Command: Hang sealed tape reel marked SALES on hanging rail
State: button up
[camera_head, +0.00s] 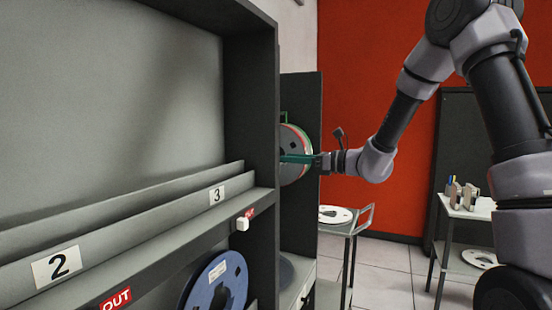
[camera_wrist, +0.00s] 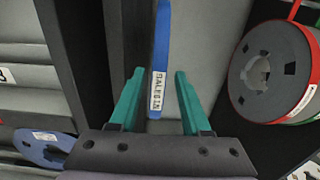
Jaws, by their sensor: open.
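A blue-edged reel (camera_wrist: 163,40) shows edge-on in the wrist view, with a white label whose small lettering looks like it starts with SAL; I cannot read it surely. My gripper (camera_wrist: 160,73) is open, its teal fingers on either side of the labelled edge, with gaps to both. In the head view my gripper (camera_head: 298,159) is at the dark cabinet, in front of a grey reel with a red and green rim (camera_head: 299,142). That reel also shows at right in the wrist view (camera_wrist: 262,72). A green bracket (camera_head: 284,116) stands above it; I cannot make out the hanging rail clearly.
A dark rack post (camera_head: 252,100) stands close left of my gripper. Shelves marked 2 and 3 and a blue reel (camera_head: 215,285) are at left. A cart (camera_head: 345,228) with a white reel and a side table (camera_head: 463,207) stand right. Open floor lies between them.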

jog(key=shift+x, duration=3.4)
grip_shut()
jog(key=shift+r, duration=1.15)
jog(key=shift+d, duration=0.1)
